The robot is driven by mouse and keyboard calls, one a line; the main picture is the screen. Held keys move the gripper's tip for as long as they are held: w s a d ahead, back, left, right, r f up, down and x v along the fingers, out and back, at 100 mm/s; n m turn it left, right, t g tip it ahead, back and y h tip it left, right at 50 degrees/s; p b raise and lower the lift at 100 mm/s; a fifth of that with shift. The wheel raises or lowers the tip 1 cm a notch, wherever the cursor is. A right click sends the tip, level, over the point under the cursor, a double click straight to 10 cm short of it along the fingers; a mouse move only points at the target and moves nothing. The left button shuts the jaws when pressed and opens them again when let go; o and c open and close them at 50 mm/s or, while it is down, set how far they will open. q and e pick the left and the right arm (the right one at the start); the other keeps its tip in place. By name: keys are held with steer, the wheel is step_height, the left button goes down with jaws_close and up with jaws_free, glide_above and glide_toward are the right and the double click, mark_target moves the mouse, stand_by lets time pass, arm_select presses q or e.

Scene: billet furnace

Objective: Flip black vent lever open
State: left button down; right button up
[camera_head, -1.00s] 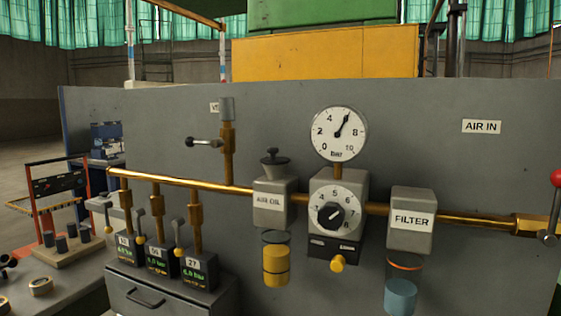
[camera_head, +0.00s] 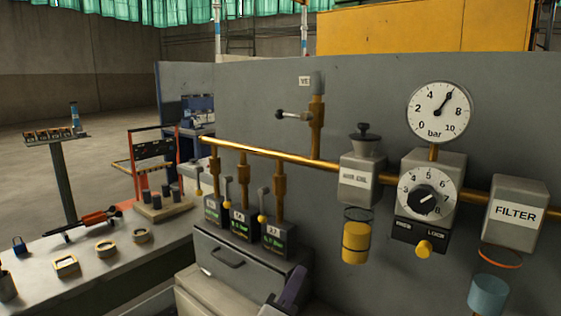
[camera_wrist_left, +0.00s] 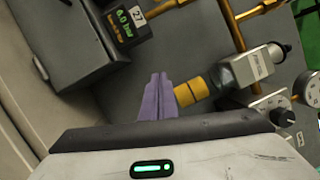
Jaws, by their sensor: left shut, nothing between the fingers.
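The vent lever (camera_head: 293,115) sticks out to the left from a brass vertical valve (camera_head: 316,125) on the grey panel, with a dark knob at its end. It lies roughly level. My left gripper (camera_head: 292,286) shows as a purple finger shape at the bottom of the head view, well below the lever. In the left wrist view its purple fingers (camera_wrist_left: 158,92) are together and empty, in front of the panel. The lever is not visible in the wrist view. My right gripper is not in view.
A brass pipe (camera_head: 268,152) runs across the panel, with several small valves above numbered boxes (camera_head: 279,240). The oiler (camera_head: 360,185), pressure gauge (camera_head: 439,110), regulator dial (camera_head: 427,195) and filter (camera_head: 513,213) stand to the right. A drawer cabinet (camera_head: 222,262) is below.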

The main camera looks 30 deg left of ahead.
mark_target(291, 115)
arm_select(q)
step_height(291, 115, up, 18)
steer(key=s+a+m+t+y, duration=0.2)
steer(key=m+t+y, duration=0.2)
steer(key=shift+s+a+m+y, duration=0.3)
steer(key=shift+a+y, duration=0.05)
steer(key=shift+y, duration=0.05)
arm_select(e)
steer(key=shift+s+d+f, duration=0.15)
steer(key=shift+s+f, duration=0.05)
